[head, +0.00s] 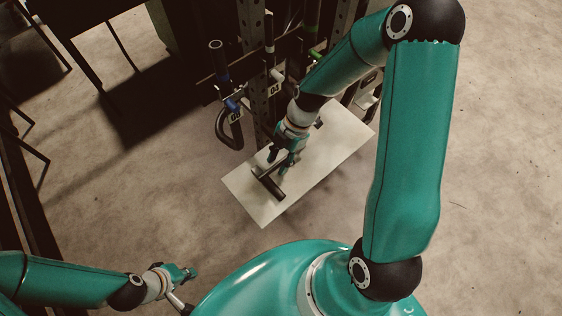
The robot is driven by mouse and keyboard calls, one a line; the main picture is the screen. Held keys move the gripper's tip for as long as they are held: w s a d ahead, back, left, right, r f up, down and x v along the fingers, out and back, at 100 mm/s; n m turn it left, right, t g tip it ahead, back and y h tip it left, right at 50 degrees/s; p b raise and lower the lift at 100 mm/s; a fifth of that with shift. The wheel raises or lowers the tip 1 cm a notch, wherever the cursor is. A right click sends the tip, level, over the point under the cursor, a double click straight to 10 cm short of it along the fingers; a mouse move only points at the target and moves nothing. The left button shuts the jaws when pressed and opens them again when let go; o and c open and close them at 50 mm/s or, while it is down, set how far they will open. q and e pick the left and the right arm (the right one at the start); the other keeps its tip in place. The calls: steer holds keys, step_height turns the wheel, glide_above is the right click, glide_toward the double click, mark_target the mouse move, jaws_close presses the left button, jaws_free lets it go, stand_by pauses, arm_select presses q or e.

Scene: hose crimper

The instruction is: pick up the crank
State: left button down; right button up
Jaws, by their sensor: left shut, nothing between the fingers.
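The crank (268,187) appears as a dark bar with a cross piece, lying on the near part of a white board (262,213). My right gripper (278,164) points down just above and behind the crank. Its two fingers look spread apart, with a gap between them. I cannot tell whether they touch the crank, as the gripper hides part of it. My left gripper (192,272) is shut and empty at the lower left, far from the board.
A dark rack with perforated posts (255,70) stands behind the board. A dark table (80,25) is at the upper left. The concrete floor (130,190) left of the board is clear.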

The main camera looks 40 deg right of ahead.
steer(key=shift+f, duration=0.15)
stand_by(0.4)
jaws_close()
